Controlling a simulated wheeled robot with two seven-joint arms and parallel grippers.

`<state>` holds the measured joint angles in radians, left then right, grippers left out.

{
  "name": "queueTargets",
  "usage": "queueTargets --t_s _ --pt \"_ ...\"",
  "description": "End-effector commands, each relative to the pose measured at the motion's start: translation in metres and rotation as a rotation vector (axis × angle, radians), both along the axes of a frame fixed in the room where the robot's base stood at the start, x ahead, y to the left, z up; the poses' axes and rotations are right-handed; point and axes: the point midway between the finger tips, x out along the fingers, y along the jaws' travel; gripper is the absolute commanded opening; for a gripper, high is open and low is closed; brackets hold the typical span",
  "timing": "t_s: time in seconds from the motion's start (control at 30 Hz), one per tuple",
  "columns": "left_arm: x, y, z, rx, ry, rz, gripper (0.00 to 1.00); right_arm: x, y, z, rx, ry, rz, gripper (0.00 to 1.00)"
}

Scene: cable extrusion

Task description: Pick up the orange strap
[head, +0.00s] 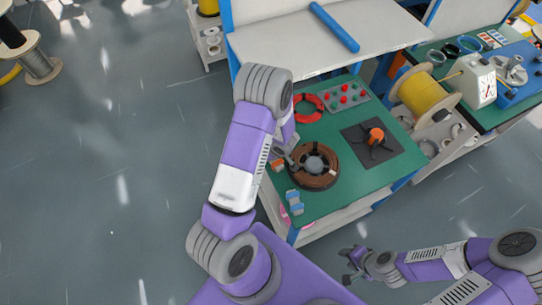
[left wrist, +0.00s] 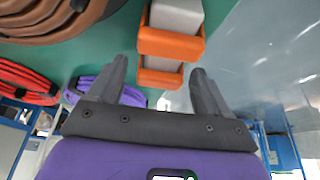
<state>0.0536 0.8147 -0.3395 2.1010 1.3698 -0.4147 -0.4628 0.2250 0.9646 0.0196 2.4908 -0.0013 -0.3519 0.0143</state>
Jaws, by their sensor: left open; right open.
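Two orange pieces with grey blocks show in the left wrist view: a nearer one (left wrist: 170,46) at top centre and a farther one (left wrist: 158,78) below it. In the head view a small orange-and-grey piece (head: 278,165) lies at the table's left edge. I cannot tell which part is the orange strap. My left gripper (left wrist: 162,82) is open, its fingers on either side of the farther orange piece in the picture; contact cannot be told. In the head view its arm partly hides it beside that piece. My right gripper (head: 350,266) is open and empty, off the table's front.
The green table (head: 335,200) holds a brown cable coil (head: 327,180), a red coil (head: 308,116), a black plate (head: 391,148) with an orange-topped stand (head: 376,135), and blue-and-grey pieces (head: 294,198). A purple coil (left wrist: 125,95) shows in the left wrist view. A shelf (head: 330,48) stands behind.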

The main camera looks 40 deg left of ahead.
Motion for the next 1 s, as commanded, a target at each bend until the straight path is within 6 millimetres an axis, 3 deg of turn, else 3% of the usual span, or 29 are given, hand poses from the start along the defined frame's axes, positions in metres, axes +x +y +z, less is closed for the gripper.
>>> queueTargets --t_s 0.17,0.53,0.83,1.0 --pt "0.001 0.000 0.001 0.000 -0.001 -0.002 0.79 0.000 0.000 0.001 0.000 0.000 0.000 0.43" --pt "0.000 0.000 0.001 0.000 -0.001 -0.002 0.24 0.000 0.000 0.001 0.000 -0.001 0.000 0.43" --pt "0.001 0.000 0.005 0.000 -0.001 -0.002 0.23 0.000 0.000 0.003 0.000 0.000 0.000 0.43" --pt "0.001 0.000 0.031 0.000 -0.003 -0.002 0.23 0.000 0.000 0.019 0.000 0.000 0.000 0.43"
